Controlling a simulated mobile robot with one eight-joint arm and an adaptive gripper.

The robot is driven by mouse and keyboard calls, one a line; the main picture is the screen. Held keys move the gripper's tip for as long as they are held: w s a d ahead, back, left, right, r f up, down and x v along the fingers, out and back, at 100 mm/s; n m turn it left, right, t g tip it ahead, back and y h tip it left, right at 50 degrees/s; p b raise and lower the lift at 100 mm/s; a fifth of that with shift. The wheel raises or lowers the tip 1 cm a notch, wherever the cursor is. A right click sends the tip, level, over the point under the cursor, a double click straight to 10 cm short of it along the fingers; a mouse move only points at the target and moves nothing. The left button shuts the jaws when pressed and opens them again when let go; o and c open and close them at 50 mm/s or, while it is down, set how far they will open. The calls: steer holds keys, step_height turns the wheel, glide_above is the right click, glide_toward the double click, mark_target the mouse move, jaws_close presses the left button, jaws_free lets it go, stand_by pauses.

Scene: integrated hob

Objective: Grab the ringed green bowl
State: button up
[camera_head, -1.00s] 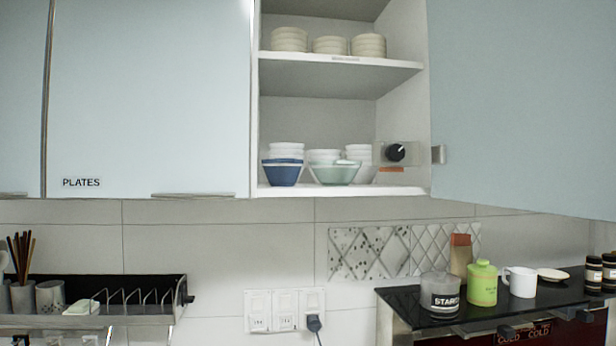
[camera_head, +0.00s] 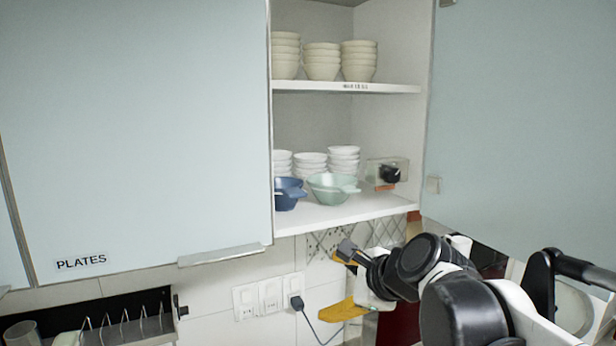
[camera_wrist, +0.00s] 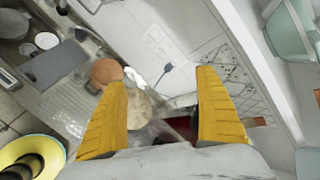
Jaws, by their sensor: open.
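The pale green bowl (camera_head: 330,188) stands upright on the lower cabinet shelf, near its front edge, with a handle-like tab at its right rim. In the wrist view a pale green bowl (camera_wrist: 287,32) shows at the top right, cut by the frame edge. My gripper (camera_head: 343,285) has yellow fingers spread apart and is below the shelf, in front of the tiled wall and apart from the bowl. In the wrist view the fingers (camera_wrist: 162,78) are open with nothing held between them.
A dark blue bowl (camera_head: 288,196) stands close left of the green one. White bowl stacks (camera_head: 311,164) are behind, and a clear box with a black knob (camera_head: 388,173) is to the right. The shelf edge (camera_head: 345,216) lies above my gripper. Open cabinet door (camera_head: 520,120) flanks the right.

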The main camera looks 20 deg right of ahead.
mark_target(349, 187)
steer(key=w+d+r+m+t+p, duration=0.1)
steer(key=w+d+r+m+p, duration=0.1)
steer(key=d+r+m+p, duration=0.3)
steer(key=w+d+r+m+t+h+p, duration=0.1)
steer(key=d+r+m, duration=0.15)
steer(key=r, duration=0.45)
steer(key=w+d+r+m+t+p, duration=0.1)
steer(key=w+d+r+m+p, duration=0.2)
steer(key=r, duration=0.4)
steer(key=shift+m, duration=0.85)
steer(key=x, duration=0.2)
steer(key=p+x, duration=0.1)
steer(key=x, duration=0.1)
steer(key=shift+f, duration=0.35)
steer(key=x, duration=0.1)
steer(key=p+x, duration=0.1)
steer(key=x, duration=0.3)
steer(key=shift+w+d+f+p, duration=0.1)
steer(key=shift+w+f+p, duration=0.05)
steer(key=shift+f+p, duration=0.2)
steer(key=shift+s+r, duration=0.1)
steer(key=shift+s, duration=0.15)
steer(key=shift+w, duration=0.1)
jaws_close()
